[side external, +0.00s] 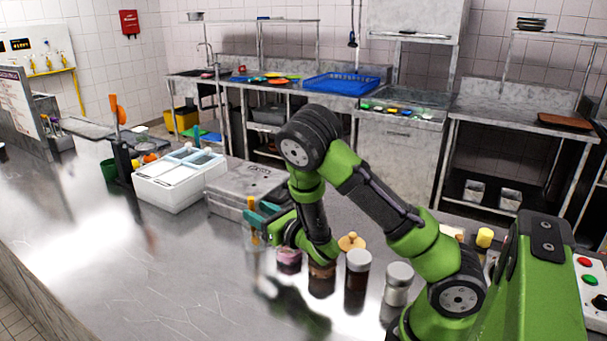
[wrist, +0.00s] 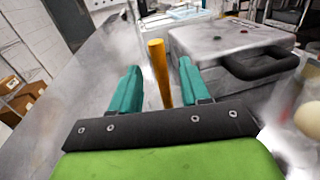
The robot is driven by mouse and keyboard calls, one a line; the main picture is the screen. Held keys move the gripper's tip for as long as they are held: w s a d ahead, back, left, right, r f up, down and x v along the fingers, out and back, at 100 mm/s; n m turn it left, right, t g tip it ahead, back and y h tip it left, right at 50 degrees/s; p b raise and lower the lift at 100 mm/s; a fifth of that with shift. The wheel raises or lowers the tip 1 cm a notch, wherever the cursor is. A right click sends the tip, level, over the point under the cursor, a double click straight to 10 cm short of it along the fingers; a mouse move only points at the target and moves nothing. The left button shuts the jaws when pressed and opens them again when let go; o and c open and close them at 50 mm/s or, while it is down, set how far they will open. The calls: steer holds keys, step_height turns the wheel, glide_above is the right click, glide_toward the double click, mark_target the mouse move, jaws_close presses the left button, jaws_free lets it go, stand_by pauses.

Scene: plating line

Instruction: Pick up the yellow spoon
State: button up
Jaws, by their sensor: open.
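The yellow spoon (wrist: 159,75) shows in the wrist view as an upright, slightly tilted yellow handle between the two teal fingers. A gap is visible on each side of it. In the side view the spoon (side external: 254,234) stands in what looks like a clear glass (side external: 250,243) at the left end of a row of jars. The lower part of the spoon is hard to make out. My gripper (side external: 258,212) is open, its fingers at the upper part of the handle. In the wrist view my gripper (wrist: 160,68) holds nothing.
A grey metal case (side external: 240,185) with a black handle (wrist: 262,62) lies close behind the spoon. Several jars, including a dark one with a white lid (side external: 358,278), stand to the right. A white container (side external: 178,180) is farther left. The steel counter's front left (side external: 130,270) is clear.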

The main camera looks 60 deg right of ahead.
mark_target(254, 209)
steer(key=w, duration=0.3)
steer(key=shift+w+d, duration=0.1)
steer(key=shift+d, duration=0.25)
steer(key=shift+c, duration=0.3)
jaws_close()
steer(key=shift+r, duration=0.1)
